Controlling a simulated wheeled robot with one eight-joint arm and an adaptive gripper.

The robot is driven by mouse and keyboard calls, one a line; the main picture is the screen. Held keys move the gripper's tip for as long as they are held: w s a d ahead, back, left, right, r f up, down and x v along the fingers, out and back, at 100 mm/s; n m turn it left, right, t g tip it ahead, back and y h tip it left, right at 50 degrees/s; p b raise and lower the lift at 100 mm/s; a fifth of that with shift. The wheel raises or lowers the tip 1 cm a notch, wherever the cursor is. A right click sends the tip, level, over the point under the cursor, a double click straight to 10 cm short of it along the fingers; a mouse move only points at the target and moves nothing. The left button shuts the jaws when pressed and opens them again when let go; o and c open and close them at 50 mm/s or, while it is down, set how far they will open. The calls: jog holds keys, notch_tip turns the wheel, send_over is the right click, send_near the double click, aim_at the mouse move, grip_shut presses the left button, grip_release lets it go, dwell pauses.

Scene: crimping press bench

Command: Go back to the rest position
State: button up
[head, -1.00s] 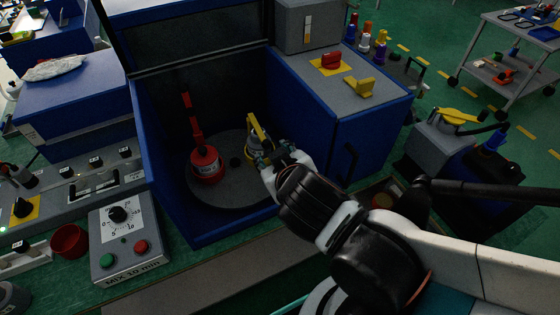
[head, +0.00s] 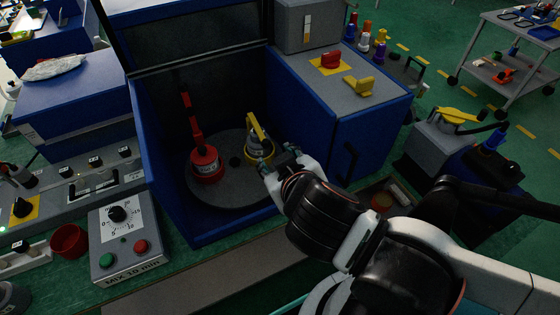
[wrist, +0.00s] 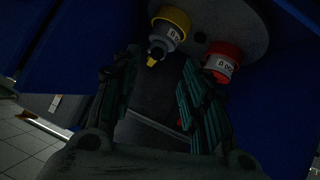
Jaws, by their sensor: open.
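My gripper (head: 277,163) is at the front right of the open blue cabinet in the head view, beside the yellow-topped container. In the wrist view my gripper (wrist: 158,95) has its two fingers spread apart with nothing between them. The yellow container (head: 257,153) stands on the grey round plate (head: 228,196) inside the cabinet; it also shows in the wrist view (wrist: 170,27), beyond the fingers. The red container (head: 206,166) stands on the same plate to its left, and it shows in the wrist view (wrist: 223,62).
The blue cabinet (head: 330,125) has walls around the plate. A control box with a dial (head: 125,243) stands at the front left, beside a red cup (head: 69,240). A cart (head: 510,60) stands at the far right.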

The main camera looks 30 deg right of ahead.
dwell(0.4)
jog(key=shift+w+d+r+m+g+y, duration=0.5)
jog(key=shift+r+g, duration=0.2)
jog(key=shift+g, duration=0.25)
jog(key=shift+w+d+r+m+g+y, duration=0.35)
jog(key=shift+w+r+g+y, duration=0.3)
jog(key=shift+g, duration=0.3)
jog(key=shift+s, duration=0.1)
